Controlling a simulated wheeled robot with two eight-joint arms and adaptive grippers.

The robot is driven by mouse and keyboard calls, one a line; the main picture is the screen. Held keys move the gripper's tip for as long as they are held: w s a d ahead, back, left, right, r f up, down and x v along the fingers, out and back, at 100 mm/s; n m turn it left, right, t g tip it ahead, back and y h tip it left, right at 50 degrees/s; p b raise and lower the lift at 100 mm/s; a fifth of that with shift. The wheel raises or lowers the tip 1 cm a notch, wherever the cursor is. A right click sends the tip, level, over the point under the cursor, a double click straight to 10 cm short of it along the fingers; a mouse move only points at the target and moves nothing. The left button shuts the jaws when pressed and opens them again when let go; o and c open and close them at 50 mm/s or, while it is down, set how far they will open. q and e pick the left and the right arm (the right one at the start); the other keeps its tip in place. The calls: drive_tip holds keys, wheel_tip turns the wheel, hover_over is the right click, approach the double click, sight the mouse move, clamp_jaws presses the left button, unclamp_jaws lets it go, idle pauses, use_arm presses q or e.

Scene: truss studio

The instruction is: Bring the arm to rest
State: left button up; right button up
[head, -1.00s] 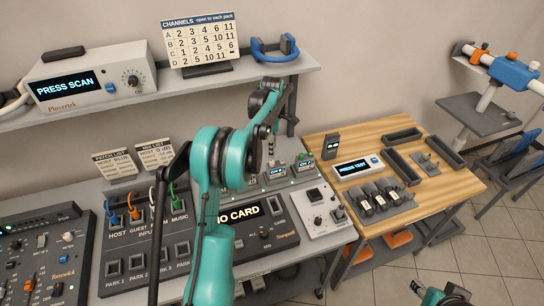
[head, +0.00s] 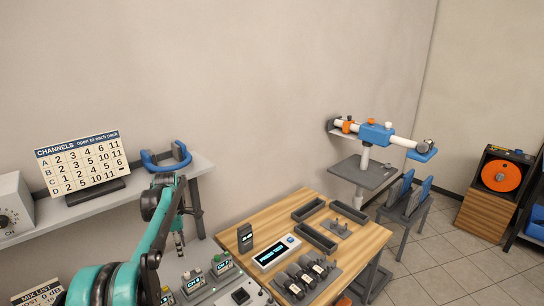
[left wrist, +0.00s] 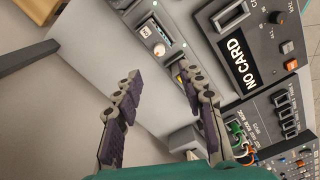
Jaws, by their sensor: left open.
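My left arm (head: 118,280), teal and black, comes in from the bottom left of the head view. It rises to a bend and its narrow end hangs down. My left gripper (head: 179,241) is small there, above the equipment bench beside the shelf end. In the left wrist view the left gripper (left wrist: 161,74) shows two dark, purple-padded fingers spread apart with nothing between them. A grey panel with a small lit display lies beyond them. My right gripper is not in view.
A shelf (head: 205,164) holds a channels board (head: 85,165) and a blue headset-like thing (head: 166,159). The wooden table (head: 262,218) carries a tester (head: 276,253) and dark trays. A NO CARD unit (left wrist: 241,52) is near the gripper.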

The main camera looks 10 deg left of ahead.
use_arm(q)
drive_tip(key=s+d+r+m+t+b, duration=0.25)
drive_tip(key=s+d+r+m, duration=0.35)
drive_tip(key=s+d+m, duration=0.6)
drive_tip(key=s+d+f+m+t, duration=0.2)
drive_tip(key=s+d+f+m, duration=0.2)
drive_tip(key=s, duration=0.4)
drive_tip(key=s+d+f+m+t, duration=0.2)
drive_tip(key=s+d+m, duration=0.3)
drive_tip(key=s, duration=0.3)
drive_tip(key=shift+s+d+f+m+b, duration=0.2)
drive_tip(key=shift+s+f+m+b, duration=0.2)
drive_tip(key=shift+f+m, duration=0.5)
drive_tip(key=shift+r+t, duration=0.1)
drive_tip(key=shift+t, duration=0.15)
